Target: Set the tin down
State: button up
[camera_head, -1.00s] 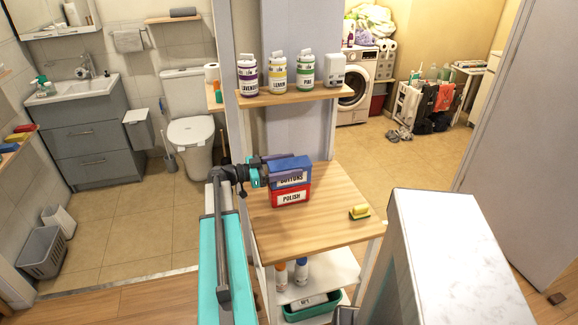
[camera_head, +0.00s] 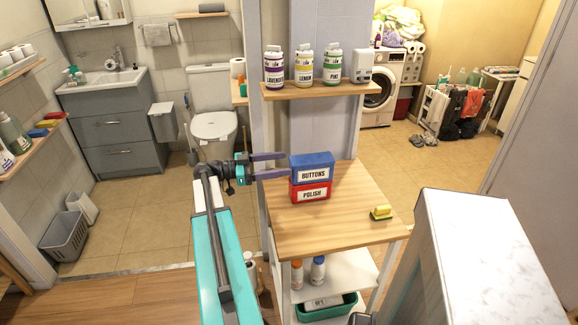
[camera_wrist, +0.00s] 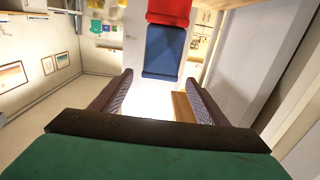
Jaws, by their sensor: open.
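A blue tin labelled BUTTONS (camera_head: 313,167) sits on top of a red tin labelled POLISH (camera_head: 311,191) on the wooden table top (camera_head: 335,228). My gripper (camera_head: 284,165) is open just left of the blue tin, its fingers apart from it and pointing toward it. In the wrist view, the blue tin (camera_wrist: 164,52) and red tin (camera_wrist: 169,12) show ahead of my gripper (camera_wrist: 158,85), with nothing between the fingers.
A yellow and green sponge (camera_head: 381,212) lies on the table's right side. Above, a shelf (camera_head: 315,90) holds several bottles. A white marble-topped block (camera_head: 490,255) stands at the near right. The table's front part is clear.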

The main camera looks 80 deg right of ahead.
jog(key=shift+w+a, duration=0.15)
jog(key=shift+w, duration=0.15)
dwell(0.6)
jog(key=w+a+f+n+t+h, duration=0.1)
jog(key=w+a+f+n+t, duration=0.2)
jog(key=w+a+f+n, duration=0.45)
jog(key=w+a+f+n+t, duration=0.2)
jog(key=w+f, duration=0.2)
jog(key=f, duration=0.6)
jog(key=w+a+f+n+t+y, duration=0.1)
jog(key=w+a+f+n+t, duration=0.2)
jog(key=a+f, duration=0.45)
jog(key=w+a+f+n+y, duration=0.1)
jog(key=w+a+f+n, duration=0.1)
jog(key=a+f+n, duration=0.5)
jog(key=w+a+f+n+t+y, duration=0.1)
jog(key=w+a+f+t, duration=0.15)
jog(key=a+f, duration=0.55)
jog(key=s+a+f+n+y, duration=0.2)
jog(key=a+f+n, duration=0.1)
jog(key=a, duration=0.8)
jog(key=s+a+f+n+y, duration=0.1)
jog(key=s+a+f+n, duration=0.2)
jog(key=a, duration=0.9)
jog(key=s+a+f+n+y, duration=0.2)
jog(key=s+a+f+n, duration=0.1)
jog(key=a, duration=0.8)
jog(key=shift+s+a+f+n+y, duration=0.2)
jog(key=shift+f+n+y, duration=0.1)
jog(key=shift+f+n, duration=0.5)
